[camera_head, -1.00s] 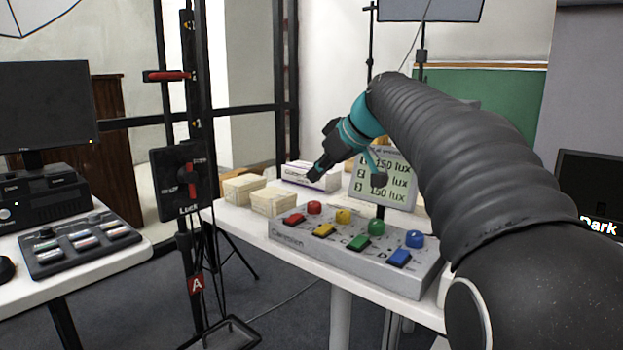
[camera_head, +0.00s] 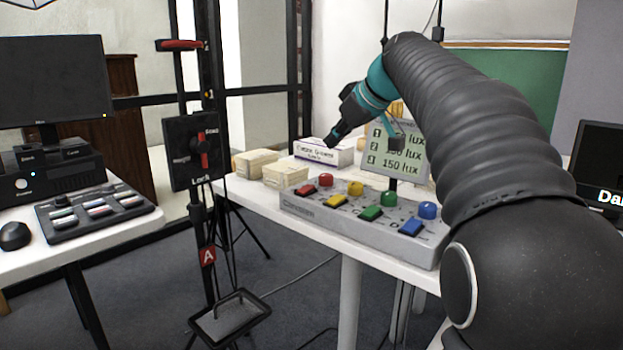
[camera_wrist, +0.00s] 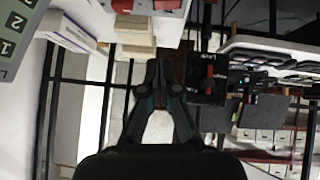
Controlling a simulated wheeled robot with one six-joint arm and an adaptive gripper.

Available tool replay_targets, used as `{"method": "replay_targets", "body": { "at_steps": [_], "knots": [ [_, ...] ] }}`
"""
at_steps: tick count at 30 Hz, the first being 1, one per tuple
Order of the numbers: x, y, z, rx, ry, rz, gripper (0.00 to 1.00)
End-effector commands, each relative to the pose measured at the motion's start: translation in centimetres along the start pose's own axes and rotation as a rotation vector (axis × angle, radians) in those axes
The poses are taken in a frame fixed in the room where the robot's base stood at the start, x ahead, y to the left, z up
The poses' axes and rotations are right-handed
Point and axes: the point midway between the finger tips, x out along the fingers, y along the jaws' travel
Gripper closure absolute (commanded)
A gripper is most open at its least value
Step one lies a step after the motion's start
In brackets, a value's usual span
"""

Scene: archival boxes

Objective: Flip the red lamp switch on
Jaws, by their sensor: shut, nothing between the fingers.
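The grey control box (camera_head: 346,226) lies on the white table in the head view. It carries red, yellow, green and blue rocker switches in a row, with a round knob behind each. The red switch (camera_head: 306,188) is at its left end, in front of the red knob (camera_head: 325,180). My gripper (camera_head: 331,140) is shut and empty, in the air above and behind the red switch, touching nothing visible. In the wrist view my gripper (camera_wrist: 159,66) has its fingertips together. Red parts, likely the red switch (camera_wrist: 167,4) and knob (camera_wrist: 122,5), are cut by the top edge.
A display reading 150 lux (camera_head: 372,160) stands behind the control box. Two cream boxes (camera_head: 286,177) and a white labelled box (camera_head: 320,156) stand on the table. A black stand with a Lock lever panel (camera_head: 180,167) rises left of the table.

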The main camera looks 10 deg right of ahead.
Motion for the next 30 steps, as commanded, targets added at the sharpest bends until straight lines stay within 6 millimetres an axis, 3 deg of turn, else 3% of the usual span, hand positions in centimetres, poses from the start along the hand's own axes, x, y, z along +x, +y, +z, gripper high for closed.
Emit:
{"method": "replay_targets", "body": {
  "at_steps": [8,21,30],
  "knots": [
    [2.4,-0.2,0.0,-0.001,-0.001,-0.004,1.0],
    [10.5,-0.2,0.0,-0.001,-0.001,-0.005,1.0],
    [12.6,-0.1,2.5,-0.001,0.0,-0.001,1.0]
  ]
}}
